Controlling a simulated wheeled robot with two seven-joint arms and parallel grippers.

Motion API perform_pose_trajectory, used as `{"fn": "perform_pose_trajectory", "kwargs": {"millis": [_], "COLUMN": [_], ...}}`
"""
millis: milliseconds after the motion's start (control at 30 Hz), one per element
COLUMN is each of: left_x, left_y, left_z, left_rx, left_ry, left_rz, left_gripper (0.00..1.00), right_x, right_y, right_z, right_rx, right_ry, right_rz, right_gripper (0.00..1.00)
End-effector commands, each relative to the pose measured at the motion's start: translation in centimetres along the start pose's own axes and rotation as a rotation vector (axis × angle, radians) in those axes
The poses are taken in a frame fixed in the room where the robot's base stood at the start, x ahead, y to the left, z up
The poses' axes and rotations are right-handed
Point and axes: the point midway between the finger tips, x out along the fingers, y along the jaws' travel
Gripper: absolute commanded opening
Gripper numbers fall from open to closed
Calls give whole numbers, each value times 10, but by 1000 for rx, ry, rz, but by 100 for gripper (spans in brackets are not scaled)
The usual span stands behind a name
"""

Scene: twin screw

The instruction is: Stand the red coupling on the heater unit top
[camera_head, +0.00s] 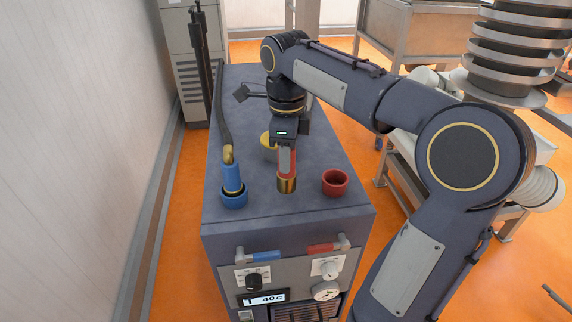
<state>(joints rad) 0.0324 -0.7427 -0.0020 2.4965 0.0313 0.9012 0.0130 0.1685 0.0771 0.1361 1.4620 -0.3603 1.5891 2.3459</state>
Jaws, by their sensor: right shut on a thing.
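The red coupling (293,163) has a brass lower end and is upright in my right gripper (287,160). The gripper is shut on it, pointing down over the heater unit top (300,209). I cannot tell whether the brass end touches the top. A red ring-shaped socket (335,182) is to the right of the coupling, apart from it. My left gripper is out of view.
A blue coupling (232,178) with a dark hose stands in a blue ring (235,197) at the left. A yellow round part (267,140) is partly hidden behind my right gripper. The heater's front panel (290,275) has knobs and a display.

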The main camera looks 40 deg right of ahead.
Motion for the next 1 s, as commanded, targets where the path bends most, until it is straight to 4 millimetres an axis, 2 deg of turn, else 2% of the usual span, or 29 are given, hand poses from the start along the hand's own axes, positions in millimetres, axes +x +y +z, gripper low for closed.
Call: {"fn": "perform_pose_trajectory", "kwargs": {"millis": [100, 267, 700, 733, 867, 1000], "left_x": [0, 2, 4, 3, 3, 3], "left_y": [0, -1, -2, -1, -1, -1], "left_z": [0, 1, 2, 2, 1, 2], "left_rx": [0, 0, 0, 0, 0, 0], "left_ry": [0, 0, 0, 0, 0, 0], "left_rz": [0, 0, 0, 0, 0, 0], "left_gripper": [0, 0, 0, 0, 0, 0], "right_x": [15, 36, 43, 42, 42, 42], "right_y": [-7, -6, -6, -6, -6, -6], "right_z": [2, 2, 2, 2, 2, 2], "right_rx": [1, 0, 0, 0, 0, 0], "right_ry": [3, 2, 0, 0, 1, 1], "right_rz": [3, 2, 0, 0, 1, 1], "right_gripper": [1, 1, 1, 37, 54, 54]}}
